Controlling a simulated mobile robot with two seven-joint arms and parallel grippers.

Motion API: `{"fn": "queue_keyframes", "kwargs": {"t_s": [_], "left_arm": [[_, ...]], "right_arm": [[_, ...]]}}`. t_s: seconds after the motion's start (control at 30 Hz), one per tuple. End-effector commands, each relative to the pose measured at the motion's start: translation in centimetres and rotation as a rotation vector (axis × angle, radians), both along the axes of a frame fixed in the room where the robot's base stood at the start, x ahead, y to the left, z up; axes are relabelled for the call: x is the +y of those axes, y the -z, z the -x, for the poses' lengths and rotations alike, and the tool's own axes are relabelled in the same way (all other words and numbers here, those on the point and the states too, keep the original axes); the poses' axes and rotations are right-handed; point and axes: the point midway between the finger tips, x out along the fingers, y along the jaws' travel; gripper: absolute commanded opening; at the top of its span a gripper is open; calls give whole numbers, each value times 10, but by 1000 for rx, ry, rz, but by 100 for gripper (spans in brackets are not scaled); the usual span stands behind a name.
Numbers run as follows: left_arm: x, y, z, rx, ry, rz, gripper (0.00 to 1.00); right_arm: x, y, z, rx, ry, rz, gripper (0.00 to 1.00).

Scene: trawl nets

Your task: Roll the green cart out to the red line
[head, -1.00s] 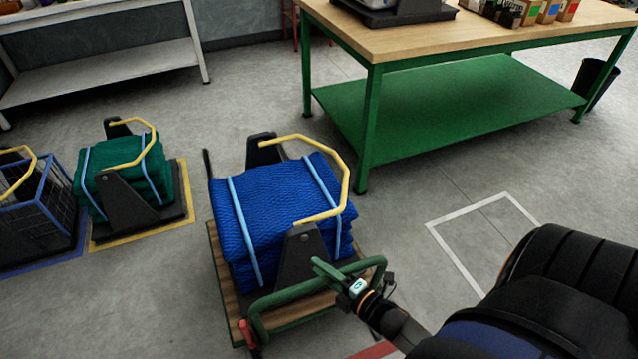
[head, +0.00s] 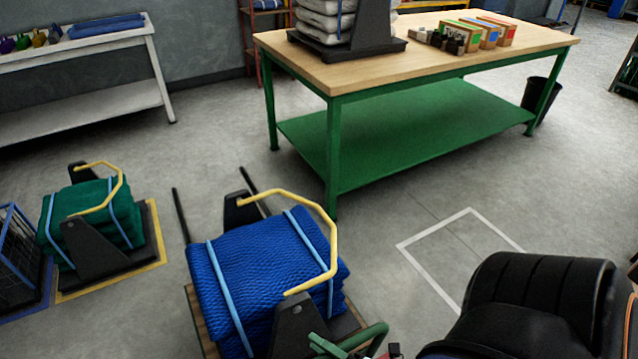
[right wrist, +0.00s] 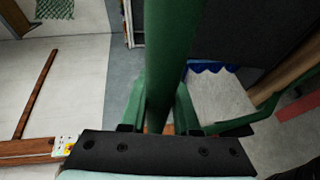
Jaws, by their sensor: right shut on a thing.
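The green cart has a wooden deck (head: 193,301) and a green push handle (head: 371,338). It carries a strapped blue net bale (head: 262,272) on a dark cradle with a yellow bar handle (head: 333,240). My right gripper (head: 322,345) is at the green handle, at the bottom edge of the head view. In the right wrist view the green handle bar (right wrist: 165,60) runs up between the fingers, which are shut on it. A red strip (right wrist: 298,106) shows on the floor at the right there. My left gripper is out of view.
Two dark rails (head: 180,215) lie on the floor behind the cart. A green-framed workbench (head: 332,150) stands beyond it. A green net bale (head: 92,220) sits on a yellow-edged mat at left. A white outlined square (head: 418,258) on the floor at right is empty.

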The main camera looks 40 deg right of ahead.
Motion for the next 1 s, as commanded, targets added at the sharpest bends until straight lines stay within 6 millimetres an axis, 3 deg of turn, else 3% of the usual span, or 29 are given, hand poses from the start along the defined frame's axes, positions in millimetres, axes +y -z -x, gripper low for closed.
{"fn": "queue_keyframes", "kwargs": {"t_s": [0.2,0.23,0.47,0.77,1.0], "left_arm": [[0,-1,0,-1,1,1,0],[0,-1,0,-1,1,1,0],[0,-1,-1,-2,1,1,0],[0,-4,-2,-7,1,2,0],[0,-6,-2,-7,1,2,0]], "right_arm": [[1,2,5,7,-1,-3,0],[1,2,5,8,-1,-3,33],[1,1,4,6,-2,-3,59],[1,1,5,5,-2,-2,59],[-4,-5,41,9,0,-2,59]]}}
